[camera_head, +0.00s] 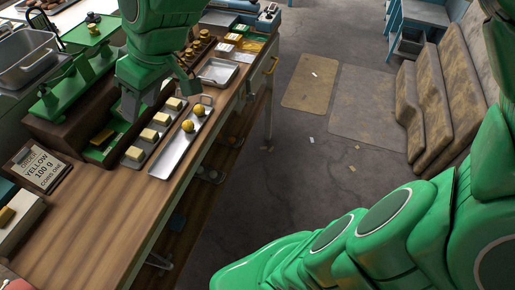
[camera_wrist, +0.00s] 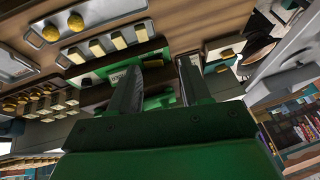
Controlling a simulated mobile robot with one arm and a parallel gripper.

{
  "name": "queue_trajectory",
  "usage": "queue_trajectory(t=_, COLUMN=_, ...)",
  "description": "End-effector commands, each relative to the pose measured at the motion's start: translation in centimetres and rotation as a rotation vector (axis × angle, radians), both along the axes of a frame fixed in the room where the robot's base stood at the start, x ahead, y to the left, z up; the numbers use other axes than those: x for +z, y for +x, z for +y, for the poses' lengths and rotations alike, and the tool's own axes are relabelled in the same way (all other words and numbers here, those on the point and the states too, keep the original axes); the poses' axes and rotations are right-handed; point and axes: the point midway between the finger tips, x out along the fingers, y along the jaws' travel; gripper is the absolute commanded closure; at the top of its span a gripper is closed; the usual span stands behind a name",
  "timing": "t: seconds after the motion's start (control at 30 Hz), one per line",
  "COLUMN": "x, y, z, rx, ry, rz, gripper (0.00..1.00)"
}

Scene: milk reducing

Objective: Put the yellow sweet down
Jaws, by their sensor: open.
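Two round yellow sweets (camera_head: 187,126) (camera_head: 199,111) rest on a long metal tray (camera_head: 168,160) on the wooden counter. They also show in the wrist view (camera_wrist: 50,32) (camera_wrist: 76,22) at the upper left. My gripper (camera_head: 136,106) is open above the counter, to the left of that tray and close to the green scale. In the wrist view, my gripper's two dark fingers (camera_wrist: 158,72) are spread apart over the green scale part. I see no round yellow sweet held between them. A pale bit shows behind the fingers, too unclear to name.
A second tray holds pale yellow blocks (camera_head: 148,135) between the scale and the sweets' tray. A green balance scale (camera_head: 67,92) stands at the left. The counter's front left (camera_head: 105,215) is bare.

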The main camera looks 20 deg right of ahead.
Motion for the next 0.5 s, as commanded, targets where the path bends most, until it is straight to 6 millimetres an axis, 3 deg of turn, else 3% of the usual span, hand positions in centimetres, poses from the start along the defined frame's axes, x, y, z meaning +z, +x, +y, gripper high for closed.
queue_trajectory(t=0.1, x=-3.1, y=-4.4, z=-4.9, rx=-0.157, ry=-0.116, rz=0.121, gripper=0.53)
queue_trajectory(t=0.3, x=-7.3, y=-12.2, z=-12.2, rx=-0.45, ry=-0.28, rz=0.325, gripper=0.53)
queue_trajectory(t=0.5, x=-9.4, y=-17.7, z=-16.2, rx=-0.662, ry=-0.371, rz=0.459, gripper=0.53)
